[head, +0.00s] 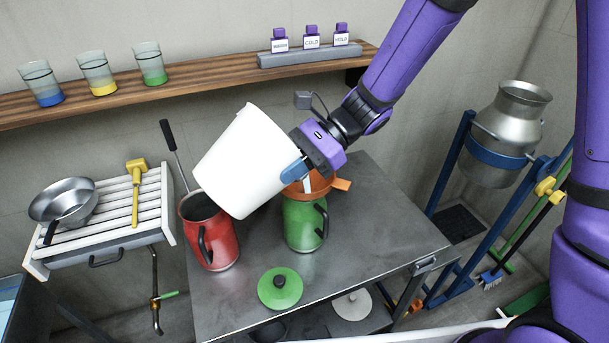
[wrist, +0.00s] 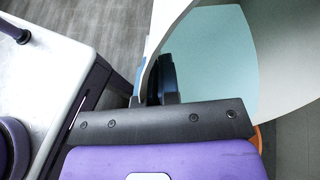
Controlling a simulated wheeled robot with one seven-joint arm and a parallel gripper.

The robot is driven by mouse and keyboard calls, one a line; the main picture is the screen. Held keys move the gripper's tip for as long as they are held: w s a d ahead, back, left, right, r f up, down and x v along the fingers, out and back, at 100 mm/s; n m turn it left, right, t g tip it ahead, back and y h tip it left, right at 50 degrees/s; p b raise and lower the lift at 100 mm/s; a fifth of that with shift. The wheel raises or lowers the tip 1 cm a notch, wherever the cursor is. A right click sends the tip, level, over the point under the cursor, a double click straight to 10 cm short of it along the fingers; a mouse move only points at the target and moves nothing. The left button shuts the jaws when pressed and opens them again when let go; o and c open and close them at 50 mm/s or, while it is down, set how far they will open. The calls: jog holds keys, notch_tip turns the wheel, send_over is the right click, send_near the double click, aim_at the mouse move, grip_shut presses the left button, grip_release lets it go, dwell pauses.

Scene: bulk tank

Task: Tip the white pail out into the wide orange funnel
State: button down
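A red jug (head: 209,232) stands left of the green can on the metal table (head: 372,235). A green lid (head: 280,288) lies in front. A slatted rack (head: 105,215) holds a steel pan (head: 64,201) and a yellow mallet (head: 136,182). A milk can (head: 505,130) stands right.

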jog(key=shift+w+d+f+g+y+p, duration=0.3)
jog(key=shift+d+g+y+p, duration=0.15)
jog(key=shift+y, duration=0.35)
dwell(2.3)
